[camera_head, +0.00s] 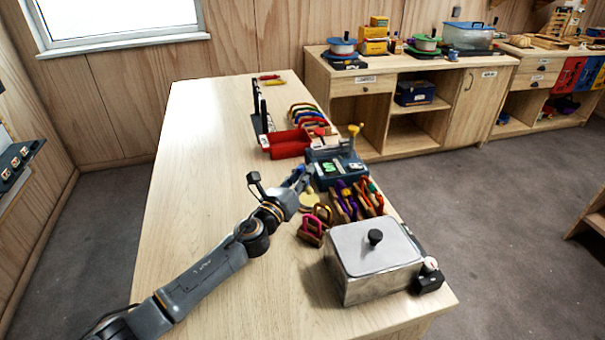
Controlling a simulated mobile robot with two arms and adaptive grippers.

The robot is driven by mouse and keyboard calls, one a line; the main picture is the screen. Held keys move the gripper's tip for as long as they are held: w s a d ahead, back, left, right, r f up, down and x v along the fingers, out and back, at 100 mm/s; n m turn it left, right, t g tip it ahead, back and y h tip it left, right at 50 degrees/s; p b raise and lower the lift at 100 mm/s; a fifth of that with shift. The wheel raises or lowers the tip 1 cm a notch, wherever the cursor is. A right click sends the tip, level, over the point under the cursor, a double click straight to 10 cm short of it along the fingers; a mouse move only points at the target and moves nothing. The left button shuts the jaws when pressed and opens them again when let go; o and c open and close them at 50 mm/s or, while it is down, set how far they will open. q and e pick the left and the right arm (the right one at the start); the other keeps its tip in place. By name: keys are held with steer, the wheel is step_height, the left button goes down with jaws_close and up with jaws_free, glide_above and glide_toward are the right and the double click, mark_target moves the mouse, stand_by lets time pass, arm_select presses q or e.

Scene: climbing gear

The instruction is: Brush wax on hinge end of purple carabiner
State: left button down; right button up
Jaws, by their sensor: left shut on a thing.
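My left gripper (303,178) reaches in over the table, just left of a dark blue-grey fixture (334,170) with a yellow knob. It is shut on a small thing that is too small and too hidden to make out. Purple carabiners (344,201) stand among orange and red ones in a rack, right of and nearer than the gripper. I cannot tell their hinge ends. A round yellow item (309,199) lies just below the gripper; I cannot tell if it is wax. No brush is clearly visible. My right gripper is not in view.
A metal box with a lid and black knob (374,248) stands at the near right. Pink and brown carabiners (313,227) sit left of the rack. A red tray (288,143) and coloured carabiners (307,117) stand farther back. The table's left side (200,150) is clear.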

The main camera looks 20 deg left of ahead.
arm_select(q)
steer(key=shift+r+p, duration=2.05)
steer(key=shift+r, duration=0.4)
steer(key=shift+f, duration=0.1)
